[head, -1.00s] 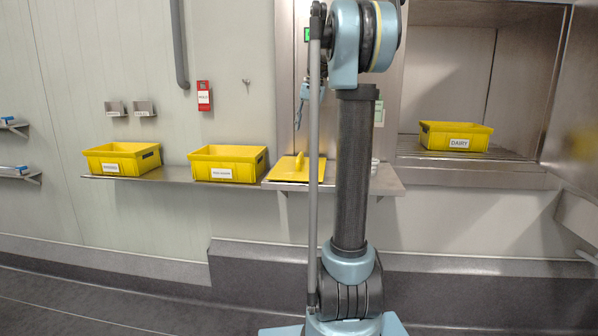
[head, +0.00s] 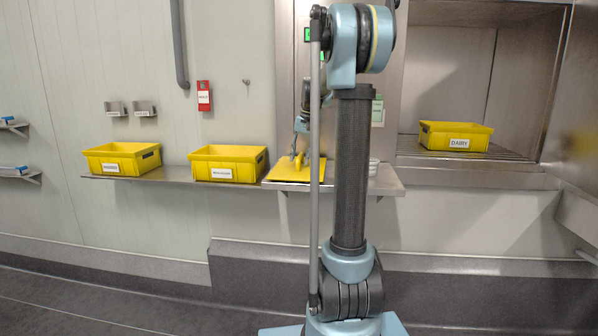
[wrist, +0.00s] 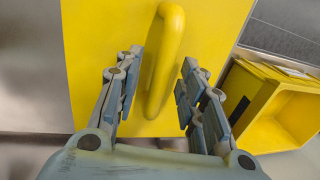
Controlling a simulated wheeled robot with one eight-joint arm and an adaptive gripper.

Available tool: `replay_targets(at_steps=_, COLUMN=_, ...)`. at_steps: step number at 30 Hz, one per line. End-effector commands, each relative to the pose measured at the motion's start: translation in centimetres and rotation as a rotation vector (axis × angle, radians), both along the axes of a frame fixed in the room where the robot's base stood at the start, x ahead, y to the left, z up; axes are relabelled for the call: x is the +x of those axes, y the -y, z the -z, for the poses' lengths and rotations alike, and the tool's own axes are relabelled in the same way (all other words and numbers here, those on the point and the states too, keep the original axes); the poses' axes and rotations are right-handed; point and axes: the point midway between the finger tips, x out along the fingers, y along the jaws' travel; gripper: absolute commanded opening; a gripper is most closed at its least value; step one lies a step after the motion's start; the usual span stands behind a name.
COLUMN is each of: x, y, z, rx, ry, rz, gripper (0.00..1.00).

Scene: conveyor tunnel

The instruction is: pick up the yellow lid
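The yellow lid (head: 287,173) lies flat on the right part of the metal shelf, beside the middle yellow bin. In the wrist view the lid (wrist: 100,60) is a flat yellow plate with a raised bar handle (wrist: 166,60). My gripper (wrist: 160,85) is open, with one finger on each side of the handle and a visible gap to both. In the head view my gripper (head: 297,158) is low over the lid, partly hidden by my own arm.
Two yellow bins stand on the shelf, one at the left (head: 122,170) and one in the middle (head: 228,175). A yellow bin labelled DAIRY (head: 456,146) sits in the metal tunnel opening at the right. White round items (head: 374,167) stand right of the lid.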

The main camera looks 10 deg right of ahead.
Motion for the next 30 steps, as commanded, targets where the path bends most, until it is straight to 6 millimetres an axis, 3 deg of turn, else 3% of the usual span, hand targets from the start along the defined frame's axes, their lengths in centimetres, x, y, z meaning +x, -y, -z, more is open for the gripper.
replay_targets(at_steps=10, x=0.04, y=-0.16, z=0.76, rx=0.000, ry=0.000, rz=0.000, gripper=0.37)
replay_targets(at_steps=15, x=0.04, y=-0.16, z=0.75, rx=0.000, ry=0.000, rz=0.000, gripper=0.01)
replay_targets(at_steps=30, x=0.02, y=-0.16, z=-0.05, rx=0.000, ry=0.000, rz=0.000, gripper=0.00)
